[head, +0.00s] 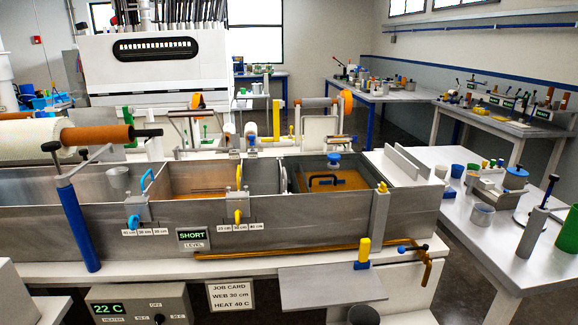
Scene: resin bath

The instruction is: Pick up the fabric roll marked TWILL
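A white fabric roll (28,138) on an orange-brown core (97,135) lies level at the left edge, above the metal bath (110,240). Its left part is cut off by the picture edge. A dark rod sticks out of the core's right end, and a blue post (77,225) with a grey bracket stands just in front of it. I can read no TWILL mark on this roll or on anything else in view. Neither of my grippers shows in the head view.
The bath has compartments holding amber liquid (338,182). A job card (231,296) reads WEB 30 cm, HEAT 40 C; a heater box (140,306) shows 22 C. The white right table (450,240) holds cups and tools. Bare floor lies between the back tables.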

